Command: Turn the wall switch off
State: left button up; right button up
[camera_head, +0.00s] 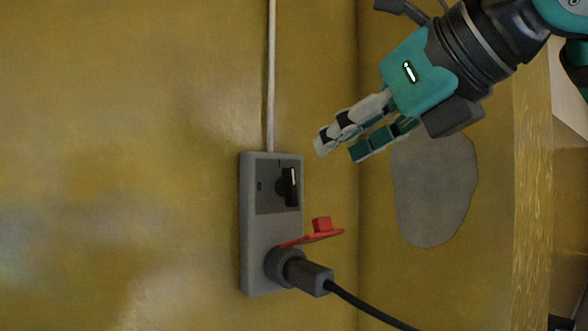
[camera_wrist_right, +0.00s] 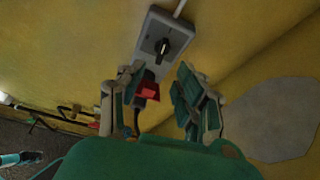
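The wall switch (camera_head: 248,215) is a tall grey box on the yellow wall. Its black rotary knob (camera_head: 289,187) sits on a darker panel near the top, with the handle pointing roughly up and down in the head view. The knob also shows in the right wrist view (camera_wrist_right: 162,47). My right gripper (camera_head: 339,150) is open and empty, up and to the right of the knob, apart from it. In the right wrist view its fingers (camera_wrist_right: 159,78) are spread, with the switch box beyond them. My left gripper is not seen in the head view.
A red flap (camera_head: 322,231) sticks out below the knob, above a black plug (camera_head: 307,276) with a cable running down right. A white conduit (camera_head: 271,75) rises from the box. A grey patch (camera_head: 435,190) is on the right wall. The left wall is clear.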

aim_at(293, 179)
jog(key=p+x, duration=0.4)
jog(key=x, duration=0.7)
jog(key=shift+w+d, duration=0.2)
jog(key=shift+w+a+f+p, duration=0.2)
jog(key=shift+w+f+p, duration=0.15)
jog(key=shift+w, duration=0.1)
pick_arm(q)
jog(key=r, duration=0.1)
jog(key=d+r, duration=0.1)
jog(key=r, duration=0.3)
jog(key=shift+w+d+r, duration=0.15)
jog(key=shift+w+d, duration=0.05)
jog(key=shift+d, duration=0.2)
pick_arm(e)
jog(key=shift+s+r, duration=0.1)
grip_shut()
